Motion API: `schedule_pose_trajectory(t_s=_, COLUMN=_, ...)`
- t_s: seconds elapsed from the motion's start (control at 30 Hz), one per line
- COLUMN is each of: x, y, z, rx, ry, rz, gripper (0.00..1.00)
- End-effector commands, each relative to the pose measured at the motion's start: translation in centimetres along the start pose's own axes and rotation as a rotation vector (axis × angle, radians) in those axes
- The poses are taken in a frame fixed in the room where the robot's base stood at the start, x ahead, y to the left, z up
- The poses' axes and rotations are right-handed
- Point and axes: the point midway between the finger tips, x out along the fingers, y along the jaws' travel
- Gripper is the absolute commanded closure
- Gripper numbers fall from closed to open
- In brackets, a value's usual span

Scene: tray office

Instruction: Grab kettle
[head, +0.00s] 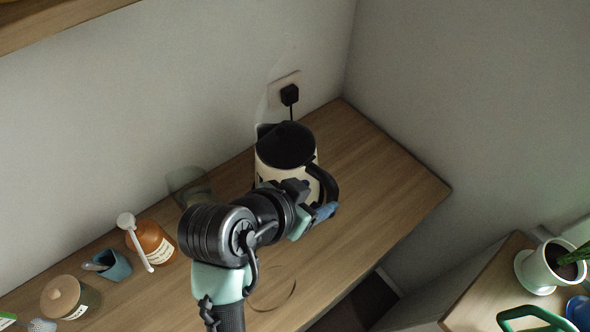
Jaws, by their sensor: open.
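The kettle (267,168) stands upright on the wooden counter near the back wall. It has a cream body, a black lid and a black handle on its right side. My arm reaches across the counter and hides the lower front of the kettle. My gripper (326,207) is open at the handle's lower part, on the kettle's right front. Blue fingertips show beside the handle. I cannot tell whether the handle lies between the fingers or whether they touch it.
A black plug (289,94) sits in a wall socket behind the kettle. A clear glass (190,187), an amber pump bottle (152,243), a teal cup (112,265) and a lidded jar (70,298) stand along the left. The counter (395,185) is clear to the right. A potted plant (548,266) stands lower right.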

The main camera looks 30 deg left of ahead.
Motion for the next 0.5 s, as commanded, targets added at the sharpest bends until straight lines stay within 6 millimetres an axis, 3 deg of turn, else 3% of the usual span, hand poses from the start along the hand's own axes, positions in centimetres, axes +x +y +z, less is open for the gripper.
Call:
schedule_pose_trajectory(t_s=0.1, x=0.7, y=0.0, z=1.3, rx=0.004, ry=-0.02, rz=0.022, gripper=0.37)
schedule_pose_trajectory(t_s=0.5, x=7.1, y=0.2, z=1.3, rx=0.006, ry=-0.018, rz=0.02, gripper=0.37)
